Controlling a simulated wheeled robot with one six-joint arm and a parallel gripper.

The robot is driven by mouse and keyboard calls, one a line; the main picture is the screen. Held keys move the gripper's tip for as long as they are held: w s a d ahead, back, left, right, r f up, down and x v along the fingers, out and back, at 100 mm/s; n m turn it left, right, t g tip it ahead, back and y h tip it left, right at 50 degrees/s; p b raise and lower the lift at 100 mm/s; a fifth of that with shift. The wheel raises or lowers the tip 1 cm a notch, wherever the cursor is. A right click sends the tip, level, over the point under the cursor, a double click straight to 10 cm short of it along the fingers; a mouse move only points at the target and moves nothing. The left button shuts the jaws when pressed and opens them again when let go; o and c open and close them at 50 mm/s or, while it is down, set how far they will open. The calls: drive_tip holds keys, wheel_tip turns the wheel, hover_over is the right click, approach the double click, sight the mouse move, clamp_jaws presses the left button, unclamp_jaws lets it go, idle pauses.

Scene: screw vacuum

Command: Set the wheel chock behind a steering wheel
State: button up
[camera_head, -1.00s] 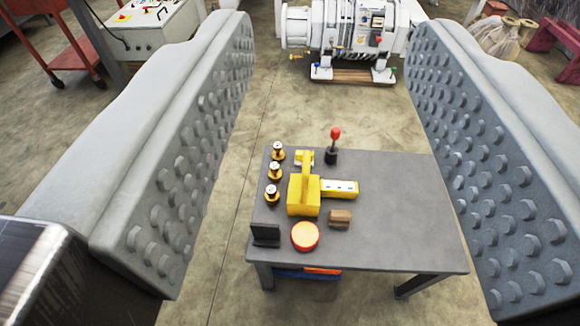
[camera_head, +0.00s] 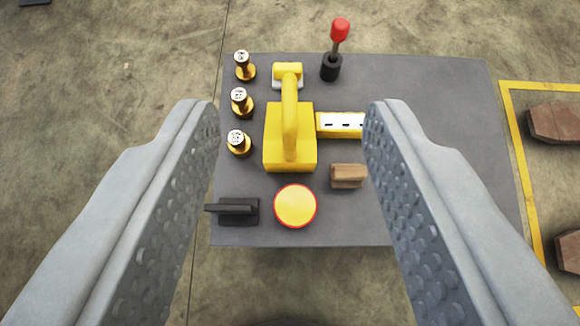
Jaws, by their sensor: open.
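A small brown wooden block (camera_head: 348,176), which may be the wheel chock, sits on the grey table near the right finger of my gripper (camera_head: 294,112). My gripper is open and empty, its two fingers spread on either side of the table's objects in the view. A yellow device with an arched handle (camera_head: 290,140) stands between the fingers in the picture. A round yellow disc with a red rim (camera_head: 295,206) lies in front of it. I cannot make out a steering wheel for certain.
The grey table (camera_head: 430,90) also bears several brass-coloured knobs (camera_head: 241,101), a red-topped lever (camera_head: 338,40), a white-topped yellow bar (camera_head: 340,125) and a black bracket (camera_head: 238,210). Brown blocks (camera_head: 556,122) lie on the floor by a yellow line (camera_head: 522,170). The table's right part is bare.

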drive_tip(key=g, duration=0.2)
approach(290, 93)
drive_tip(key=shift+x, duration=5.9)
drive_tip(key=shift+s, duration=0.1)
clamp_jaws()
